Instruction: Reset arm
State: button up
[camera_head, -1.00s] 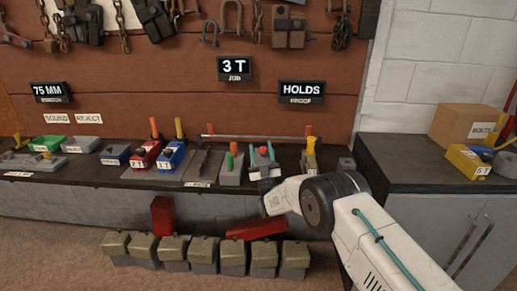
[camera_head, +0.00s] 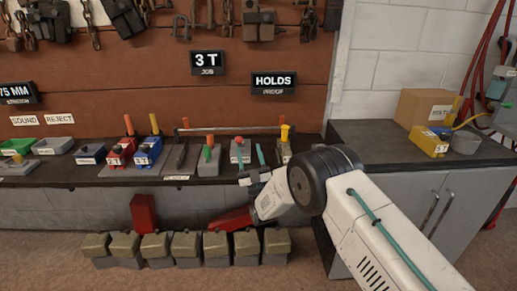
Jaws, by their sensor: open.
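My white arm with a teal cable reaches in from the lower right. My gripper (camera_head: 250,175) is at its end, small and dark, with its jaws apart in front of the bench's front edge. Nothing shows between the jaws. I cannot tell whether the gripper touches the bench. The wrist hides part of the bench front.
Blue (camera_head: 148,152) and red (camera_head: 121,152) tool holders stand left on the bench. Red blocks (camera_head: 144,212) and several lidded boxes (camera_head: 187,246) are on the floor below. A grey cabinet (camera_head: 400,215) at right carries a cardboard box (camera_head: 425,108) and a yellow bin (camera_head: 428,142).

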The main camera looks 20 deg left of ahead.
jog(key=w+d+r+m+g+h, duration=0.1)
jog(key=w+d+r+g+h, duration=0.1)
jog(key=w+d+r+h, duration=0.45)
jog(key=w+d+r+m+g+h, duration=0.1)
jog(key=w+d+r+m, duration=0.2)
jog(key=r, duration=0.7)
jog(key=s+d+r+m+g+h, duration=0.1)
jog(key=s+d+r+g+h, duration=0.15)
jog(key=d, duration=0.55)
jog(key=s+d+r+g+h, duration=0.2)
jog(key=s+d+r+g, duration=0.15)
jog(key=d, duration=0.55)
jog(key=s+d+f+m+g+h, duration=0.1)
jog(key=s+d+g+h, duration=0.15)
jog(key=s+d, duration=0.65)
jog(key=s+d+f+m+g+h, duration=0.1)
jog(key=s+d+m+g, duration=0.2)
jog(key=s, duration=1)
jog(key=s+d+f+g+h, duration=0.1)
jog(key=s+d+g+h, duration=0.15)
jog(key=s+d, duration=0.7)
jog(key=s+f+g, duration=0.1)
jog(key=s+g, duration=0.1)
jog(key=s, duration=0.7)
jog(key=s+d+f+m+g, duration=0.1)
jog(key=s+f+g, duration=0.1)
jog(key=s, duration=0.6)
jog(key=shift+s+m+g+y, duration=0.3)
jog(key=shift+s+g, duration=0.05)
jog(key=shift+g, duration=0.05)
